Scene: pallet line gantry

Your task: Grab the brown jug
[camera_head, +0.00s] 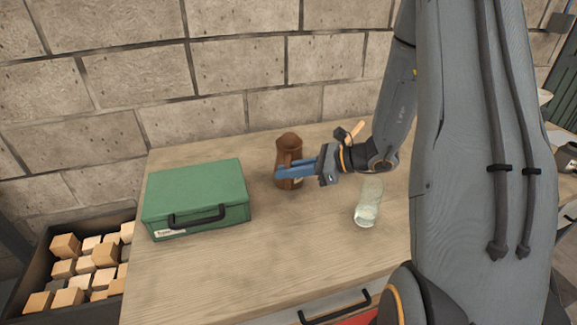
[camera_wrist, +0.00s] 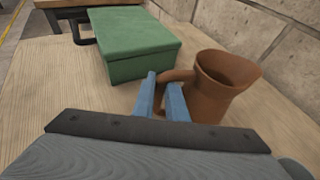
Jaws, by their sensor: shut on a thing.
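The brown jug (camera_head: 288,150) stands upright on the wooden table, toward the wall. In the wrist view the jug (camera_wrist: 215,85) shows its open mouth, and its handle reaches left toward my fingers. My gripper (camera_head: 286,171) has blue fingers at the jug's near side. In the wrist view my gripper (camera_wrist: 163,92) has the jug's handle between its two fingers, shut on it. The exact contact on the handle is partly hidden by the fingers.
A green case (camera_head: 196,194) with a black handle lies left of the jug. A clear glass (camera_head: 368,204) stands right of it, near my arm. A wooden-handled thing (camera_head: 354,131) is behind my wrist. A bin of wooden blocks (camera_head: 92,262) stands left of the table (camera_head: 215,285).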

